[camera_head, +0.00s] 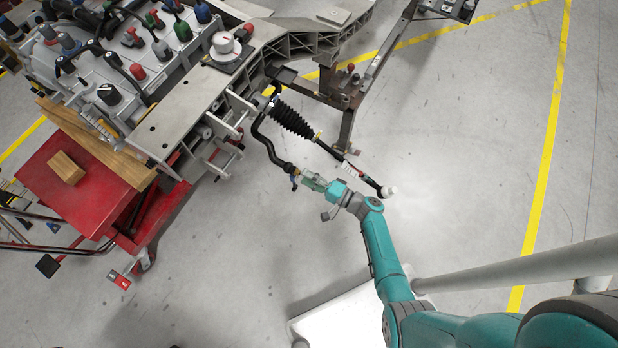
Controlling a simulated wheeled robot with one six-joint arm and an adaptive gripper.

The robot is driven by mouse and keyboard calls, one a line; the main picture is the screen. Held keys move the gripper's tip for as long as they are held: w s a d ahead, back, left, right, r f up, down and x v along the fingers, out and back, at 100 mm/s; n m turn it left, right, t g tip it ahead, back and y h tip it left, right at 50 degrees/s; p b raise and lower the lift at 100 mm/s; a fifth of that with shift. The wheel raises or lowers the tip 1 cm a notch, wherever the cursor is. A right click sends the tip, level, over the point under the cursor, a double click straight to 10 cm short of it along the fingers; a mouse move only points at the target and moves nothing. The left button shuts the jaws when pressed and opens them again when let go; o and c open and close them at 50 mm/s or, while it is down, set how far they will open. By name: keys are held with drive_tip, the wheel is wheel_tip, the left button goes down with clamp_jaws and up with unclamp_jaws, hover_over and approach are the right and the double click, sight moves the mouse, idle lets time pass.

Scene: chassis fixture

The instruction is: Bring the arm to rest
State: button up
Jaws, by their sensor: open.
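My teal arm reaches from the lower right up to the middle of the view. My gripper (297,177) is at its end, small in the picture, with its jaws open. The tips are at the lower end of a bent black bar (265,140) that hangs from the chassis fixture. They overlap the bar's end in this view; I cannot tell whether they touch it. A steering rod with a black ribbed boot (292,119) runs just above and to the right of my gripper, ending in a white tip (387,191).
The grey chassis frame (185,112) fills the upper left, with a panel of coloured knobs behind it. A red cart (75,185) carries a small wooden block (67,168). A metal stand (345,125) is at upper centre. Floor to the right is clear, with yellow lines.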

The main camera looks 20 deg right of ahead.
drive_tip(key=n, duration=0.3)
drive_tip(key=shift+n, duration=0.3)
drive_tip(key=shift+n, duration=1.7)
drive_tip(key=shift+x, duration=1.05)
drive_tip(key=shift+c, duration=0.3)
clamp_jaws()
